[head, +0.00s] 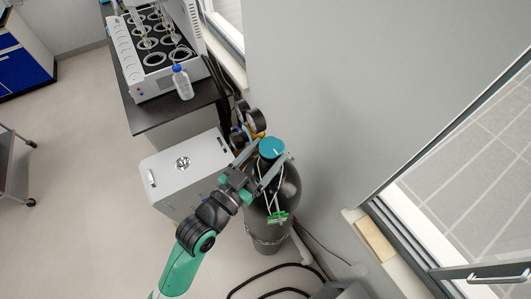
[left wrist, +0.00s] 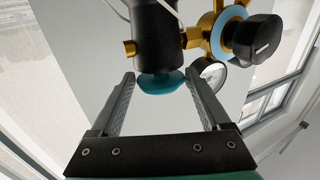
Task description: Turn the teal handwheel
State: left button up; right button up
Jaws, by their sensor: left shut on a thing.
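The teal handwheel (head: 272,148) sits on top of the dark gas cylinder (head: 282,195). My left gripper (head: 271,152) reaches it from the lower left, with one finger on each side of the wheel. In the left wrist view the teal handwheel (left wrist: 160,83) shows between the two finger ends, below a black cylindrical part (left wrist: 157,38). My left gripper (left wrist: 160,76) is shut on the handwheel. Its fingers stand wide apart around the rim. Part of the wheel's rim is hidden by the fingers in the head view. My right gripper is not in view.
Brass fittings and a round gauge (head: 257,120) sit close beside the wheel. The gauge also shows in the left wrist view (left wrist: 214,74). A grey box (head: 186,168) stands left of the cylinder, the wall is to the right, and black hoses (head: 270,272) lie on the floor.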

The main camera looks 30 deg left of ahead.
pick_arm(q)
jog(key=shift+a+f+m+h+b, duration=0.25)
jog(key=shift+f+m+h+b, duration=0.1)
jog(key=shift+h+b, duration=0.2)
jog(key=h+b, duration=0.1)
jog(key=m+h+b, duration=0.1)
jog(key=b, duration=0.1)
jog(key=shift+w+a+f+m+g, duration=0.15)
jog(key=shift+a+f+m+g, duration=0.1)
jog(key=shift+g, duration=0.15)
jog(key=shift+r+m+g+h, duration=0.4)
jog(key=shift+h, duration=0.25)
jog(key=shift+r+m+h+p, duration=0.2)
jog(key=shift+m+h+p, duration=0.3)
jog(key=shift+p, duration=0.45)
jog(key=shift+g+h+p, duration=0.3)
jog(key=shift+g+h, duration=0.1)
jog(key=shift+h, duration=0.1)
jog(key=shift+f, duration=0.1)
jog(key=o, duration=1.2)
jog(key=shift+d, duration=0.1)
